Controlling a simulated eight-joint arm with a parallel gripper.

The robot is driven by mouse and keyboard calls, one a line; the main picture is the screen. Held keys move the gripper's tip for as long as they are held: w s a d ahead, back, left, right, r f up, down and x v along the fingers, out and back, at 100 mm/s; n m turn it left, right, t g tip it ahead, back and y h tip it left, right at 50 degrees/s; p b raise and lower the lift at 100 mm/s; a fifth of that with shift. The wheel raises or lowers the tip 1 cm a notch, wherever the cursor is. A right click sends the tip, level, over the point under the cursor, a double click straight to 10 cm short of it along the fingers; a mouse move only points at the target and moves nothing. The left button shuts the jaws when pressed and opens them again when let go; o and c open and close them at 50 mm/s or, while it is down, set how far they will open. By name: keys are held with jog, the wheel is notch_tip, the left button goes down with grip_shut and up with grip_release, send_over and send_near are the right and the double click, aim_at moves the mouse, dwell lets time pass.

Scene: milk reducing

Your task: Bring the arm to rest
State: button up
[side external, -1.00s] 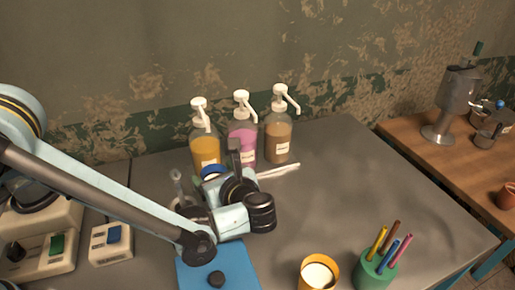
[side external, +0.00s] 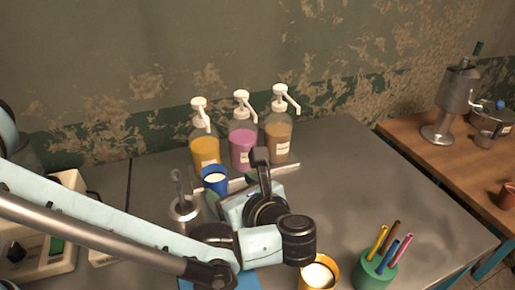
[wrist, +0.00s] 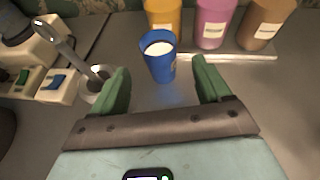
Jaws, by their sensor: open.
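My gripper (wrist: 160,90) is open and empty, with its green fingers spread apart in the wrist view. A blue cup (wrist: 160,62) with white liquid in it stands upright on the grey table, just beyond the fingertips and roughly centred between them. In the side view the blue cup (side external: 214,179) stands in front of the bottles, to the left of my gripper (side external: 262,165). My wrist hides part of the table and most of the blue mat (side external: 240,280).
Pump bottles of orange (side external: 205,150), pink (side external: 242,145) and brown (side external: 278,140) liquid stand behind. A yellow cup of white liquid (side external: 318,277) and a green pen holder (side external: 374,270) stand at front. The table's right side is clear.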

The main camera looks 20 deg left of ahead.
jog(key=w+d+r+g+h, duration=0.1)
jog(key=w+r+h, duration=0.2)
jog(key=w+h, duration=0.55)
jog(key=a+r+n+t+h, duration=0.2)
jog(key=a+r+n+h, duration=0.2)
jog(key=r, duration=0.3)
jog(key=a+r+n+t+h, duration=0.2)
jog(key=a+r+n+h, duration=0.15)
jog(key=r, duration=0.35)
jog(key=s+a+f+n+g+y, duration=0.3)
jog(key=s+a+f+n+y, duration=0.2)
jog(key=s+a+f+n, duration=0.7)
jog(key=s+a+n, duration=0.4)
jog(key=n, duration=0.1)
jog(key=shift+f+g, duration=0.3)
